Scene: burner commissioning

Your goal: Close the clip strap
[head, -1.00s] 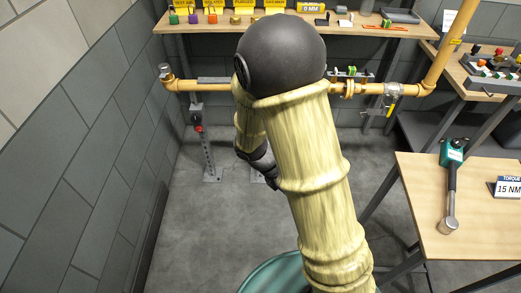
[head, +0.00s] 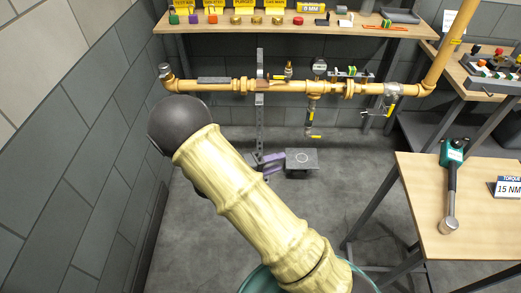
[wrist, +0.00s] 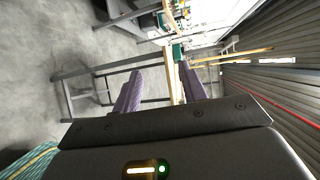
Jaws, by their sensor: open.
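The clip strap (head: 260,62) looks like a grey strip standing upright above the yellow pipe (head: 220,86), on top of a grey post. It appears open, not folded over the pipe; its hinge is too small to make out. My gripper (head: 274,161) shows by its purple fingers, low in front of the post and well below the pipe. My own arm hides most of the rest of it. In the wrist view my gripper (wrist: 160,88) has its two purple fingers apart with nothing held between them. The clip strap cannot be made out in the wrist view.
The pipe carries a gauge (head: 320,67) and valves (head: 391,92). A table with a torque wrench (head: 451,185) is at right. A shelf (head: 220,29) runs behind the pipe; a wall closes the left.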

